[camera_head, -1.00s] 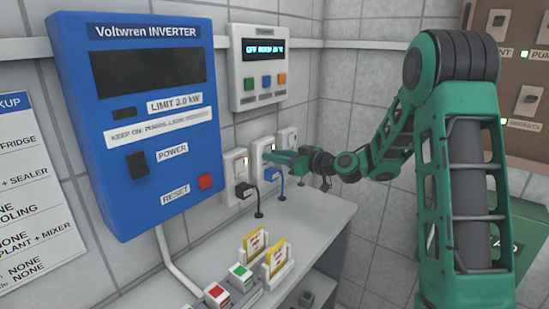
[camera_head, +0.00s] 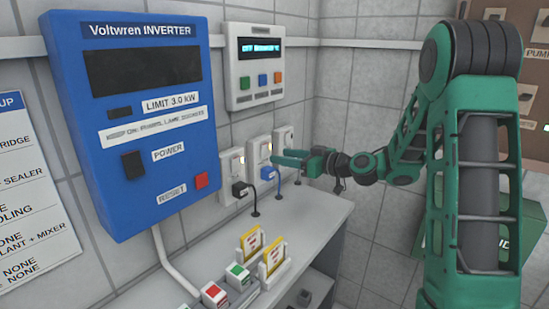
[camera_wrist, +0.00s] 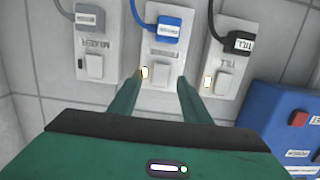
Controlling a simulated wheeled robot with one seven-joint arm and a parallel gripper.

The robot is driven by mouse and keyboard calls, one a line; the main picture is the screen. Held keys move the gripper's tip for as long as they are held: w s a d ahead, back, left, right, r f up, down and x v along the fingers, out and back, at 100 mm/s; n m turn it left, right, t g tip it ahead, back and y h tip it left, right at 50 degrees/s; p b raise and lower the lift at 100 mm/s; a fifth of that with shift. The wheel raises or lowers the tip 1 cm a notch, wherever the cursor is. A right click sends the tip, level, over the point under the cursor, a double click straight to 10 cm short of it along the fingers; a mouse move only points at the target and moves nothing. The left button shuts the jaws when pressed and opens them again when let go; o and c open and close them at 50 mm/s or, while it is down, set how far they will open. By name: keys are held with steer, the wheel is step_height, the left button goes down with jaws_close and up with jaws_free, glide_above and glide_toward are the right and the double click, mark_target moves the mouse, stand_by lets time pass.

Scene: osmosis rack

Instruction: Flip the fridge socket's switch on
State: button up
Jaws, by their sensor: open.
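Three white wall sockets stand in a row in the head view. The middle socket (camera_head: 254,152) has a blue plug (camera_head: 267,173); its label is too small to read. In the wrist view, inverted, the blue plug (camera_wrist: 168,30) sits above a square switch (camera_wrist: 168,69), with a small lit lamp (camera_wrist: 144,72) beside it. My gripper (camera_wrist: 160,82) is open and empty; its two fingers point at the middle socket, either side of the switch. Contact cannot be told. In the head view my gripper (camera_head: 290,158) is just right of the middle socket.
The TILL socket (camera_wrist: 232,60), with a black plug and lit lamp, and the MIXER socket (camera_wrist: 88,45) flank the middle one. A blue inverter (camera_head: 130,110) and a display panel (camera_head: 257,65) hang on the wall. A grey counter (camera_head: 315,215) lies below, with card holders and buttons.

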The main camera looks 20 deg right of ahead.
steer(key=v, duration=0.5)
steer(key=shift+s+d, duration=0.15)
